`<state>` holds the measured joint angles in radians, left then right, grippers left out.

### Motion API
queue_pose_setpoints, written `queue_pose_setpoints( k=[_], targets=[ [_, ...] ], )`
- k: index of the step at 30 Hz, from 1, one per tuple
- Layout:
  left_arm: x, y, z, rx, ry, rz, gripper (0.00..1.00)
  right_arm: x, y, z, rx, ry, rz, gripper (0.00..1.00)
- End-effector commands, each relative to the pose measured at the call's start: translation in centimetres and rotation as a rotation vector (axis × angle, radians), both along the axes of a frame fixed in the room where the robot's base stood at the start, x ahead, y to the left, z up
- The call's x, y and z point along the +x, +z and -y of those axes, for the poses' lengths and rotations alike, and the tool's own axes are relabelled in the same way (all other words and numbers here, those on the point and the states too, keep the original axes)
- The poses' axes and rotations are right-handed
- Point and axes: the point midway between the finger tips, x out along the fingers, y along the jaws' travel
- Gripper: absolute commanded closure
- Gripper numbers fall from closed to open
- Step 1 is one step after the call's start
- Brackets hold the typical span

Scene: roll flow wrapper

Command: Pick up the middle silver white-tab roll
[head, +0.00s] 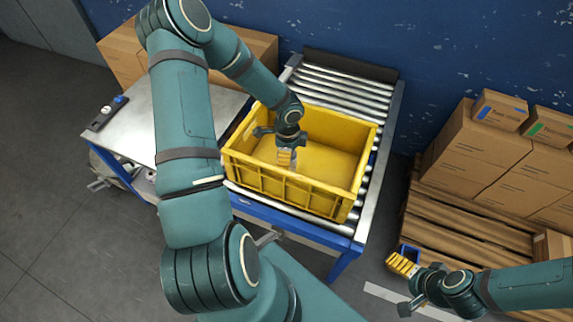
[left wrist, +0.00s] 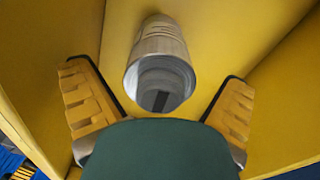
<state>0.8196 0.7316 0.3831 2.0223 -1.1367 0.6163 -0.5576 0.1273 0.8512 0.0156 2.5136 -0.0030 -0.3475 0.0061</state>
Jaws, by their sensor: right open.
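A silver roll (left wrist: 160,65) is inside the yellow crate (head: 292,190), against its yellow surface. Its pale, hollow end faces the left wrist camera, with a dark patch inside. I see no other roll and cannot make out a white tab. My left gripper (head: 286,158) reaches down into the crate. In the left wrist view its two yellow-padded fingers (left wrist: 160,108) are spread apart, one on each side of the roll, with gaps between. My right gripper (head: 403,265) is open and empty at the lower right, outside the crate.
The crate stands on a roller conveyor (head: 345,83). A metal table (head: 130,130) with a small control box (head: 108,113) adjoins it on the left. Cardboard boxes (head: 475,150) stand on a wooden pallet (head: 465,225) at the right. The crate's walls surround my left gripper.

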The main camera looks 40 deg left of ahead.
Motion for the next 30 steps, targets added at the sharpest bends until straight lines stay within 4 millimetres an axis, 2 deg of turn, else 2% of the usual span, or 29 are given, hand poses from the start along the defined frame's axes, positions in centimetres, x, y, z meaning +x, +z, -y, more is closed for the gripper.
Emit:
queue_pose_setpoints(
  k=[1, 5, 6, 7, 17, 30],
  targets=[
    [0.0, 0.0, 0.0, 0.0, 0.0, 0.0, 0.14, 0.0, 0.0, 0.0, 0.0, 0.0, 0.0, 0.0],
    [0.0, 0.0, 0.0, 0.0, 0.0, 0.0, 0.6, 0.0, 0.0, 0.0, 0.0, 0.0, 0.0, 0.0],
    [0.0, 0.0, 0.0, 0.0, -0.001, 0.0, 0.74, 0.0, 0.0, 0.0, 0.0, 0.0, 0.0, 0.0],
    [0.0, 0.0, 0.0, 0.0, -0.001, 0.0, 0.79, 0.0, 0.0, 0.0, 0.0, 0.0, 0.0, 0.0],
    [0.1, 0.6, 0.0, 0.001, -0.002, 0.002, 0.8, 0.0, 0.2, 0.0, 0.0, 0.0, 0.001, 0.0],
    [0.1, 8.3, 0.0, 0.001, -0.001, 0.003, 0.8, 0.7, 2.3, 0.1, -0.003, -0.012, 0.015, 0.0]
  ],
)
